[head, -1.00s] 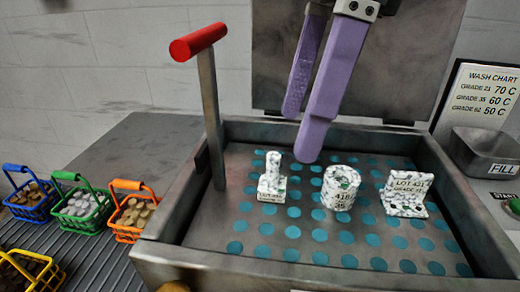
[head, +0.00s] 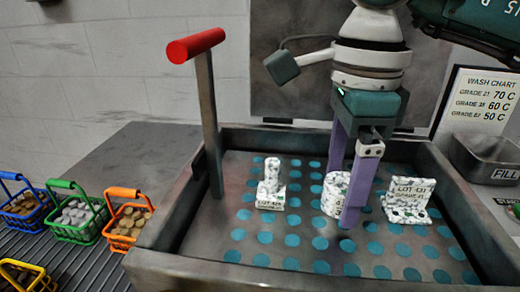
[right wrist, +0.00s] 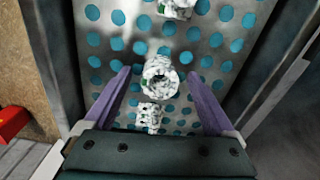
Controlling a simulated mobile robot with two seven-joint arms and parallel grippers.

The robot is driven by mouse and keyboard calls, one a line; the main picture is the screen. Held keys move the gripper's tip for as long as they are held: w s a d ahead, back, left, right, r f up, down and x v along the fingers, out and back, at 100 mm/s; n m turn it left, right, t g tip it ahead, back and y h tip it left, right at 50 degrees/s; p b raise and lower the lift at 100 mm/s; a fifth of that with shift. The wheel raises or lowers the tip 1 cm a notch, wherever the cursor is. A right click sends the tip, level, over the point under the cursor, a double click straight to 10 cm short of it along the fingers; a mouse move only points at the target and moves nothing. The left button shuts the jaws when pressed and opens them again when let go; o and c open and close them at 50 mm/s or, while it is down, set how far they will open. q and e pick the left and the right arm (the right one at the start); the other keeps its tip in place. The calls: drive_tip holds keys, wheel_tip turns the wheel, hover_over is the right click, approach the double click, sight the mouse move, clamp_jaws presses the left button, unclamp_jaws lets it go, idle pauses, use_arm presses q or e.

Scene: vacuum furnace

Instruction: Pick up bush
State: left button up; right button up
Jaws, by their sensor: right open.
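The bush (head: 331,194) is a short, white-and-green speckled hollow cylinder standing upright on the perforated plate, in the middle of the row of three parts. My right gripper (head: 342,208) comes down over it from above, with its purple fingers open. One finger passes in front of the bush and hides its right part; the other is behind it. In the right wrist view, the bush's round open end (right wrist: 160,77) lies between the spread fingers (right wrist: 160,72), with a gap on both sides. My left gripper is not in view.
A speckled post-like part (head: 271,185) stands left of the bush and a speckled bracket (head: 408,200) close on its right. Tray walls (head: 190,262) surround the plate. A red-handled lever (head: 196,46) rises at the left. Small baskets (head: 128,222) stand outside, left.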

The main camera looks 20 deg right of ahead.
drive_tip(key=shift+f, duration=0.15)
drive_tip(key=shift+c, duration=0.2)
clamp_jaws()
idle(0.4)
